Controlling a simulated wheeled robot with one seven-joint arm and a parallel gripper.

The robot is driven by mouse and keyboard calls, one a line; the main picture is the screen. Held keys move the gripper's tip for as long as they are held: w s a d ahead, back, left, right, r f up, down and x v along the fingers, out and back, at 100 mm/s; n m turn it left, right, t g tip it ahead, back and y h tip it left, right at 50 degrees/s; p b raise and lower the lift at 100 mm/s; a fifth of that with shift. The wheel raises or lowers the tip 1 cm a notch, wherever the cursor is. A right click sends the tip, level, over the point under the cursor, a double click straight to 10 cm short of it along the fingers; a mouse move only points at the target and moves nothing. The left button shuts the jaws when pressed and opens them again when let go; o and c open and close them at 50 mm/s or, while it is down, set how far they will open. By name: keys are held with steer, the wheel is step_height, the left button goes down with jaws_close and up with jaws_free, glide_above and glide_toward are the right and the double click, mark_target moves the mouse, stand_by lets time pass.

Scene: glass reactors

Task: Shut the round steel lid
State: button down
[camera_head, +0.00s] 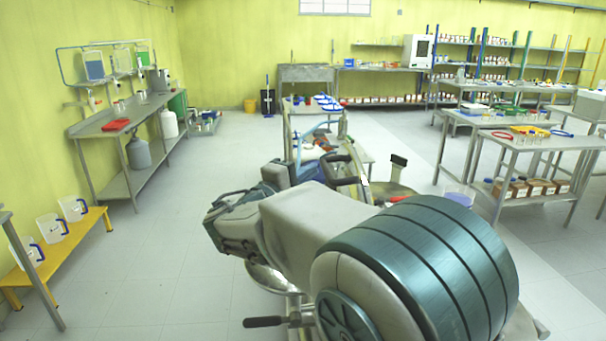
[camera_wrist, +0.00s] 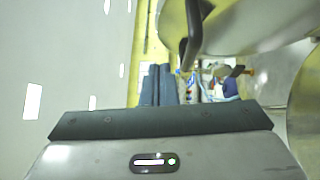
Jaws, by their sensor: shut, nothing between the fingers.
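In the wrist view my gripper (camera_wrist: 159,70) is shut and empty, with its two dark fingers side by side. A large curved steel surface (camera_wrist: 250,22), which looks like the round lid, fills the upper right, with a dark curved handle (camera_wrist: 192,35) in front of it. The fingers are left of and below that handle in the picture; contact is not visible. In the head view a round steel piece (camera_head: 383,193) shows behind my arm, and a steel bowl rim (camera_head: 268,281) shows below it. My arm hides most of both, so I cannot tell the lid's angle.
A black lever handle (camera_head: 262,322) sticks out left below the bowl. Another curved steel wall (camera_wrist: 306,110) stands at the wrist view's right edge. A yellow bench (camera_head: 62,243) with jugs and a steel wall table (camera_head: 125,125) are at left. The floor between is clear.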

mark_target(349, 154)
steer(key=w+d, duration=0.1)
steer(key=d, duration=0.1)
steer(key=w+d+p, duration=0.1)
steer(key=w, duration=0.1)
steer(key=w+d+r+p, duration=0.1)
steer(key=d, duration=0.1)
steer(key=shift+w+d, duration=0.35)
steer(key=shift+d, duration=0.35)
steer(key=shift+w+d, duration=0.15)
